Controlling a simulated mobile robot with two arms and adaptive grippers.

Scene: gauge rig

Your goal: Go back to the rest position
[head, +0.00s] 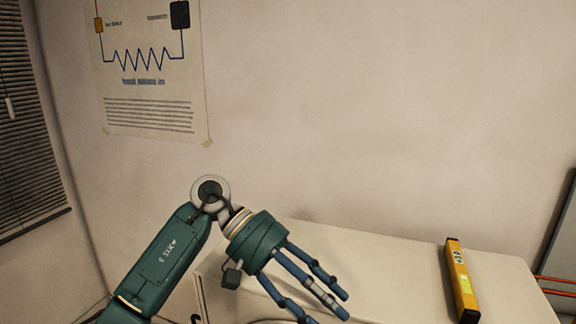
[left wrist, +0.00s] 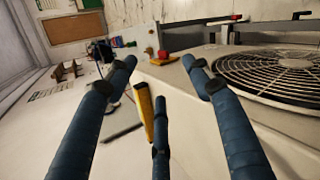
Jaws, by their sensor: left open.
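My left gripper (head: 325,300) comes in from the left in the head view, with its blue fingers spread over the near left part of the white worktop (head: 400,262). In the left wrist view its fingers (left wrist: 160,95) are apart, with nothing between them in their grasp. A yellow level-like tool (head: 461,282) lies on the worktop to the right, well apart from the fingers. A yellow bar also shows beyond the fingers in the left wrist view (left wrist: 146,108). My right gripper is in neither view.
A poster with a circuit drawing (head: 150,75) hangs on the wall behind. A dark blind (head: 28,130) is at the left. Red rods (head: 556,286) show at the right edge. The left wrist view shows a round fan grille (left wrist: 272,75) and a red object (left wrist: 163,55).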

